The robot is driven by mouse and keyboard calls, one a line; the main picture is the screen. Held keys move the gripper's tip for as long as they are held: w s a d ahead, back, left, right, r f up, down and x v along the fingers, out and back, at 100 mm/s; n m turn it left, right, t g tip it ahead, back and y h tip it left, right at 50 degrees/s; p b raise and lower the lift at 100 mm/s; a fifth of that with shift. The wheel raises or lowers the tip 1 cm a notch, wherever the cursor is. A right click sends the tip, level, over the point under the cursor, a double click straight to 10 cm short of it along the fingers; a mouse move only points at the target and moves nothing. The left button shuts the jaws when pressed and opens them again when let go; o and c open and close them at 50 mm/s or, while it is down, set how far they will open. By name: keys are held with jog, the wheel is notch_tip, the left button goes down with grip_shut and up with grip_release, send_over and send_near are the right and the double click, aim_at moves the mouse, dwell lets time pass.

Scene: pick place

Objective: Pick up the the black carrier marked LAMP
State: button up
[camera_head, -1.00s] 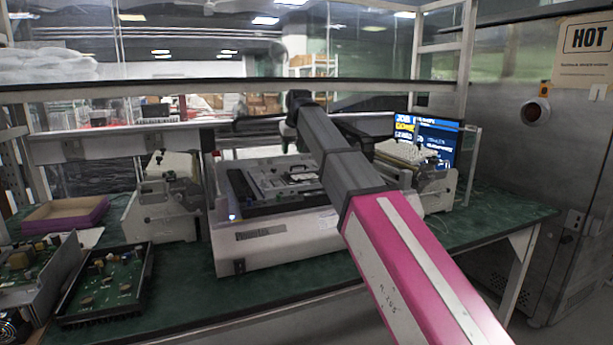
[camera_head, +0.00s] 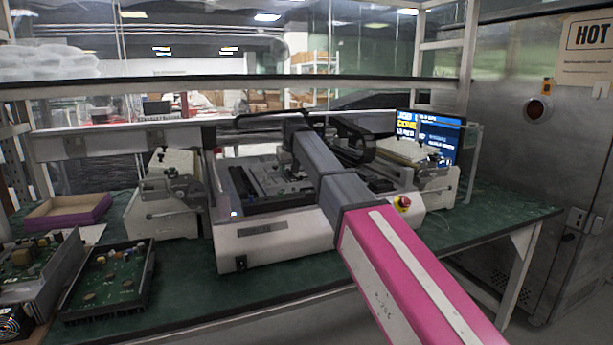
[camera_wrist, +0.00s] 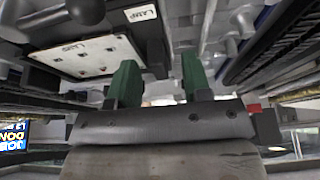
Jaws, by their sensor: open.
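The black carrier (camera_wrist: 152,42) is at the upper left of the wrist view. It has a white label reading LAMP and a pale plate (camera_wrist: 92,57) with dark spots on its face. A dark round knob is in front of it. My gripper (camera_wrist: 160,78) shows two green fingers spread apart, with nothing between them. The left finger appears close beside the carrier; I cannot tell whether they touch. In the head view the machine bed (camera_head: 262,190) is visible, but my arm hides part of it and I cannot make out the gripper or the LAMP label.
The white machine (camera_head: 290,240) stands on the green bench (camera_head: 190,275). A screen (camera_head: 428,135) and clamp-like devices flank it. A purple-edged tray (camera_head: 70,212) and circuit boards (camera_head: 112,275) lie at left. A black ribbed strip (camera_wrist: 265,45) is right of the fingers.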

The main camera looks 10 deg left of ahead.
jog(key=c, duration=0.8)
